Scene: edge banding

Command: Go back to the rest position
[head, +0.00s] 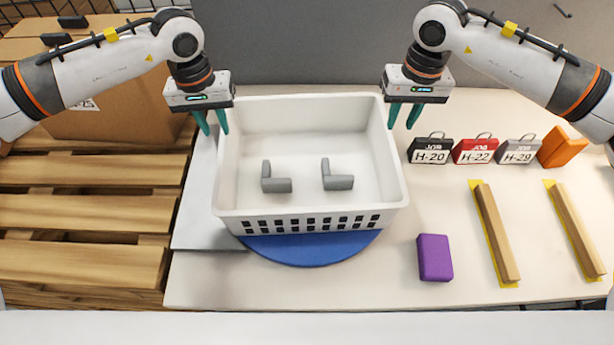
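My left gripper (210,122) points down at the left rim of the white basket (305,212), near its back left corner. Its two teal fingers are apart, with no object seen between them. My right gripper (403,116) points down just outside the basket's right wall, near the back right corner. Its teal fingers are also apart and empty. The basket holds two grey L-shaped pieces (276,184) and (338,182) lying on its floor. Whether the fingers touch the basket rim cannot be told.
The basket stands on a blue disc (310,250). To the right are a purple block (434,258), two wooden strips (496,232) and (576,230) on yellow marks, black, red and grey job tags (475,150), and an orange block (562,147). A pallet (85,212) with cardboard boxes is left.

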